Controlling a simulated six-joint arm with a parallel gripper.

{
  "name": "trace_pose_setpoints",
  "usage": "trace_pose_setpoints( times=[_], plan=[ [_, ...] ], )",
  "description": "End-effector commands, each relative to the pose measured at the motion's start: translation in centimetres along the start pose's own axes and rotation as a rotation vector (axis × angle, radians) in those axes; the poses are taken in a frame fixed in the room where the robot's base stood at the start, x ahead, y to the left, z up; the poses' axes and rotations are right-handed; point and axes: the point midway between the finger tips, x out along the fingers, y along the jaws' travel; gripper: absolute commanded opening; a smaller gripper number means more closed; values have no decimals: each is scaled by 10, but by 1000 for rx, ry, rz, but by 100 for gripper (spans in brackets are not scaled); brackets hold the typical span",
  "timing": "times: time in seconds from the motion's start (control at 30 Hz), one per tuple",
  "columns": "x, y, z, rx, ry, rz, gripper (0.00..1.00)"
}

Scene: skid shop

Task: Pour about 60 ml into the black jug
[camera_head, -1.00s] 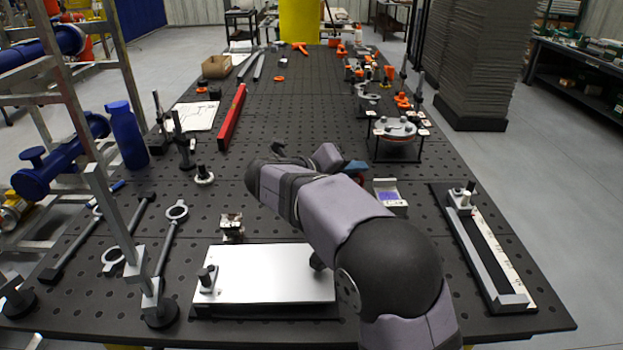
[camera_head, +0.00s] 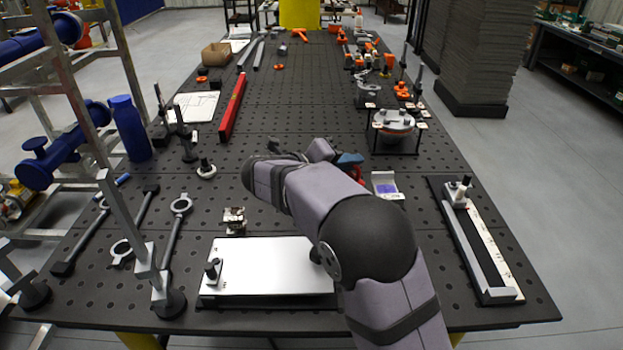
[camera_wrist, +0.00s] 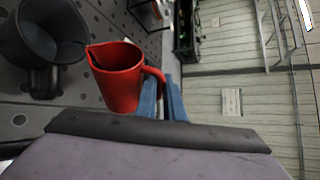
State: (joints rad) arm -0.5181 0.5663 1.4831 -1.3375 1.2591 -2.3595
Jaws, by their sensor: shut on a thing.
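In the wrist view, the red jug (camera_wrist: 122,82) is held by its handle between the blue fingers of my gripper (camera_wrist: 161,92). Its spout points at the black jug (camera_wrist: 40,42), and it looks strongly tipped against the sideways room. The black jug is at the left, cut off by the frame edge, its mouth partly showing. The spout looks close to its rim; whether it is over the mouth I cannot tell. I see no stream of liquid, and neither fill level can be read. In the head view my arm hides most of this; a red sliver (camera_head: 356,173) shows beside a blue finger.
A silver plate (camera_head: 270,267) lies in front of my arm. A small metal block (camera_head: 234,220) stands behind it. A white box with a purple front (camera_head: 385,186) is right of the gripper. A round fixture (camera_head: 394,122) stands farther back. The table's middle back is fairly open.

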Motion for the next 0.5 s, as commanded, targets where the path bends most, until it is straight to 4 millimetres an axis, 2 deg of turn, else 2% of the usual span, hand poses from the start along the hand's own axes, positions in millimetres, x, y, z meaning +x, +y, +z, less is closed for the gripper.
trace_pose_setpoints(
  times=[0.5],
  plan=[
    [-3, -3, 4, -32, 6, -14, 0]
  ],
)
